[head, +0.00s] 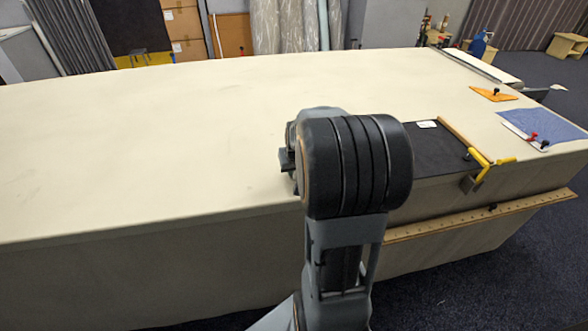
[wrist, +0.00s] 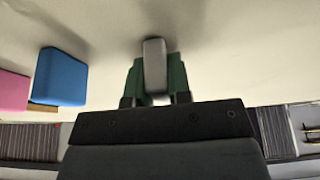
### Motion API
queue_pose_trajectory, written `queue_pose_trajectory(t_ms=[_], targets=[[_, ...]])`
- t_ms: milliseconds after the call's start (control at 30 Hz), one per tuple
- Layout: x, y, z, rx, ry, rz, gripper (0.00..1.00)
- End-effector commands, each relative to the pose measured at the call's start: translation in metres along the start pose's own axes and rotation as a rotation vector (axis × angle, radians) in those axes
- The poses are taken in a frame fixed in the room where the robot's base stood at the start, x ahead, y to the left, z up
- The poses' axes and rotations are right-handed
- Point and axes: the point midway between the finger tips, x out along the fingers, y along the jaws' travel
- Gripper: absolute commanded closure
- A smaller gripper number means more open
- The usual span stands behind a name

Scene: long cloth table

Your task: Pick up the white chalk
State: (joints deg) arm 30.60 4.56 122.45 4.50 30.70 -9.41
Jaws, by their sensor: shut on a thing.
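The white chalk (wrist: 154,62) is a pale grey-white block with rounded edges in the wrist view. My gripper (wrist: 156,82) has green fingers on both sides of it and is shut on it. The far end of the chalk is close to the cream cloth; I cannot tell whether it touches. In the head view my own arm hides the chalk and the fingers.
A blue block (wrist: 61,77) and a pink block (wrist: 13,92) lie left of the chalk in the wrist view. The cloth table (head: 150,140) is clear at left. At right are a black mat (head: 425,150), yellow clamp (head: 480,163) and orange triangle (head: 493,94).

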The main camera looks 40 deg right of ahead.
Motion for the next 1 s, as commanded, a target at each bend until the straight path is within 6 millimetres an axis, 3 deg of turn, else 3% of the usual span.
queue_pose_trajectory(t_ms=[167, 367, 667, 800, 1000], targets=[[-0.008, 0.000, -0.004, 0.000, 0.002, 0.000, 1.00], [-0.034, 0.003, -0.014, 0.002, 0.005, 0.002, 1.00], [-0.095, 0.051, -0.019, 0.005, 0.006, 0.004, 1.00], [-0.109, 0.081, -0.013, 0.007, 0.003, 0.003, 1.00], [-0.127, 0.111, -0.008, 0.004, 0.002, 0.002, 1.00]])
